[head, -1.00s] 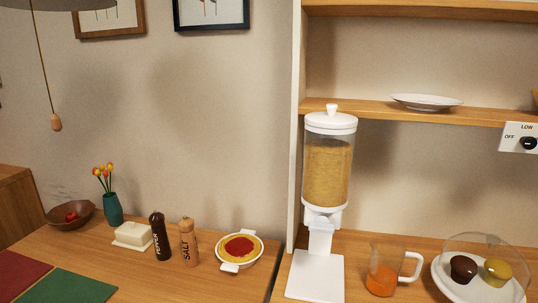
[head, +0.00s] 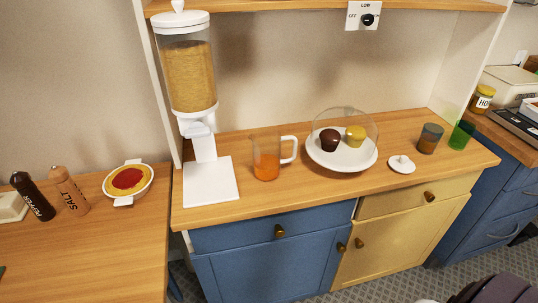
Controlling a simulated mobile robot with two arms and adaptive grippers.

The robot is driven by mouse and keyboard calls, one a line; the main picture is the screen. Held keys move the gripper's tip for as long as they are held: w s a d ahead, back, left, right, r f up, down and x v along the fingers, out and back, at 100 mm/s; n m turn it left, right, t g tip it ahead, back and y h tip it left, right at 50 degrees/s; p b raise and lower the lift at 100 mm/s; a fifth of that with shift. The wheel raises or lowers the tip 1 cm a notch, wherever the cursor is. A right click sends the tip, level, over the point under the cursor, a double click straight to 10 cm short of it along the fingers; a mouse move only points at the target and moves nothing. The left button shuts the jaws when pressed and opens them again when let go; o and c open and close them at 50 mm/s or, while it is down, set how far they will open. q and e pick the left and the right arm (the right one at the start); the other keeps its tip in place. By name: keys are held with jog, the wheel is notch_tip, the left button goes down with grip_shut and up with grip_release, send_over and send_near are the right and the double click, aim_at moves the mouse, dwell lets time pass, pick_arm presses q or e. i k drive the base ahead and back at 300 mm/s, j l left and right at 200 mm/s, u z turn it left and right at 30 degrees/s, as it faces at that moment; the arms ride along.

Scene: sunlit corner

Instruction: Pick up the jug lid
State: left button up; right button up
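The jug lid (head: 402,164), a small white disc with a knob on top, lies flat on the wooden counter. It is to the right of the plate of muffins, near the counter's front edge. The clear jug (head: 267,158) with a white handle stands uncovered on the counter, left of the plate, with orange liquid in it. I can make out neither of my grippers in the head view.
A white plate (head: 365,165) with two muffins under a clear dome stands between jug and lid. A grey cup (head: 429,138) and a green cup (head: 461,135) stand right of the lid. A tall dispenser (head: 189,80) stands at left.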

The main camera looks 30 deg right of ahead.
aim_at(401, 164)
jog(key=z, duration=1.85)
